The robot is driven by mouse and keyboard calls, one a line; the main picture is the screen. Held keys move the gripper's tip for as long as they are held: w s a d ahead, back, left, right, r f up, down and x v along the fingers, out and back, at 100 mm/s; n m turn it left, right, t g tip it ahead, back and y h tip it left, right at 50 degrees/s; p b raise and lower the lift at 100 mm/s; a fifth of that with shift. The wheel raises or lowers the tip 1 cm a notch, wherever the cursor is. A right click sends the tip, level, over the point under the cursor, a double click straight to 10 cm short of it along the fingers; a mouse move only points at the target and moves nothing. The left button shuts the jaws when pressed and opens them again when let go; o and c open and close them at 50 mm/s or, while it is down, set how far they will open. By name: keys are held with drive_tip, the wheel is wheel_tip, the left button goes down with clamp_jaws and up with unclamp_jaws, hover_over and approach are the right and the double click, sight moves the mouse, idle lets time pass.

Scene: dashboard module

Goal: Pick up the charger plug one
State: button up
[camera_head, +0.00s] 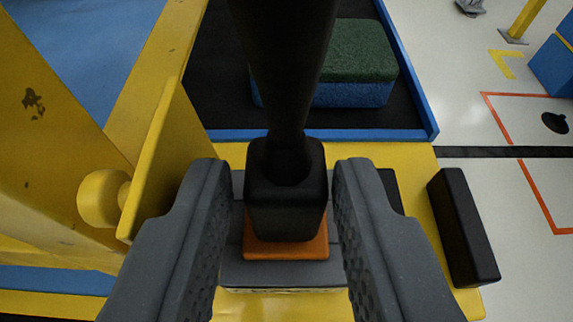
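The charger plug (287,205) is a black block with a thick black cable rising from its top toward the upper edge of the view. It stands upright on an orange square (287,248) set in a grey plate (285,273). My gripper (285,215) is open, with one grey textured finger on each side of the plug. A narrow gap shows between the plug and each finger. The plug's underside is hidden.
A yellow panel with a round knob (101,198) stands close on the left. A black block (463,228) lies to the right on the yellow surface (385,160). Behind is a dark, blue-edged tray (220,90) holding a green-and-blue sponge-like block (360,60). Open floor lies at far right.

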sight(285, 185)
drive_tip(key=shift+b+x, duration=0.9)
drive_tip(key=shift+x, duration=1.5)
drive_tip(key=shift+w+d+r, duration=0.1)
drive_tip(key=shift+r, duration=0.1)
clamp_jaws()
